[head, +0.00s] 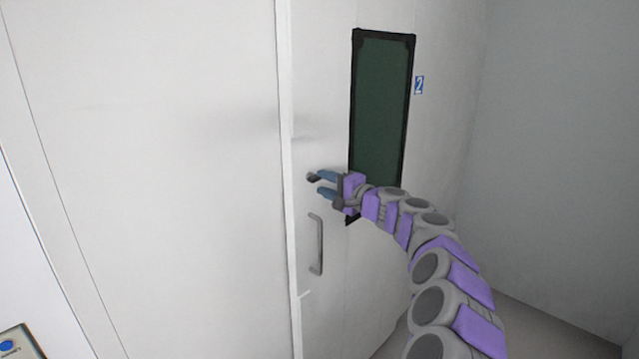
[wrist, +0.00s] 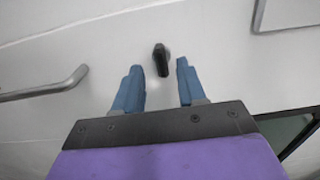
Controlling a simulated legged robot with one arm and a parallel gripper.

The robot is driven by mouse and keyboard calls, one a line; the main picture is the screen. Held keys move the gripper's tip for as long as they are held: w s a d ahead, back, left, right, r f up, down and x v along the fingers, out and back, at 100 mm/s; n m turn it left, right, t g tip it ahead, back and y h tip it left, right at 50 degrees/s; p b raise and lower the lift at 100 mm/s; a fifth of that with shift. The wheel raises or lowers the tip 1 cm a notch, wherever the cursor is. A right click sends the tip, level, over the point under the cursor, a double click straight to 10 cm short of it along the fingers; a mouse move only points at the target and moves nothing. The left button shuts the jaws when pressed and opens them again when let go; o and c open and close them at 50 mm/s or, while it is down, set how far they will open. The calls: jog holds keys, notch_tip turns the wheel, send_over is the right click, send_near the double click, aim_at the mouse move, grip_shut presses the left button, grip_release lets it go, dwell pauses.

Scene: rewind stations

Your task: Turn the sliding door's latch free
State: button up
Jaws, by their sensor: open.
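The sliding door (head: 345,285) is white, with a tall dark window (head: 380,100) and a grey vertical bar handle (head: 317,245). The latch (head: 313,178) is a small dark knob above the handle, near the door's left edge. In the wrist view the latch (wrist: 161,60) is a dark, elongated piece on the white surface, between and slightly beyond my fingertips. My gripper (head: 322,184) is open, its blue fingers pointing at the latch. In the wrist view my gripper (wrist: 158,72) has one finger on each side of the latch, with gaps; I cannot tell whether either touches it.
The bar handle also shows at the left in the wrist view (wrist: 50,88). A grey wall (head: 560,150) stands at the right. A panel with a blue button (head: 12,345) is at the lower left.

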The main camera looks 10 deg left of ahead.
aim_at(313, 178)
jog(key=shift+x, duration=0.95)
jog(key=shift+w+a, duration=0.2)
jog(key=shift+a, duration=0.15)
jog(key=shift+a+f, duration=0.1)
grip_shut()
